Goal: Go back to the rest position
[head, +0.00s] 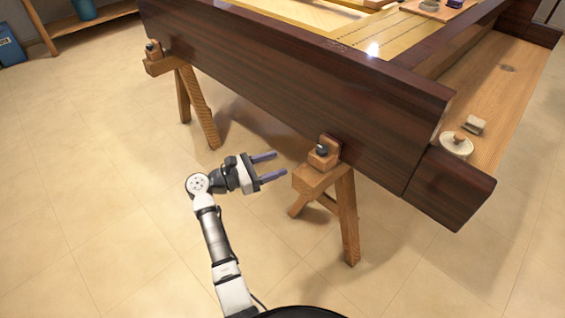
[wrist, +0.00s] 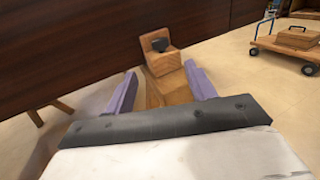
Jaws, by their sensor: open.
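My gripper (head: 274,166) is open and empty in the head view, with its two purple fingers pointing right toward the near wooden trestle (head: 318,180). In the wrist view my gripper (wrist: 160,88) has its fingers spread wide to either side, with the trestle's wooden block and dark knob (wrist: 160,58) showing beyond and between them. Nothing is held. I cannot tell exactly how far the fingertips are from the trestle, but a gap shows in the head view. The dark wooden piano case (head: 300,75) rests on the trestles above and beyond my gripper.
A second trestle (head: 190,95) stands farther left under the case. A wheeled cart (wrist: 292,45) with a wooden box stands at right. The tiled floor left of my arm is clear.

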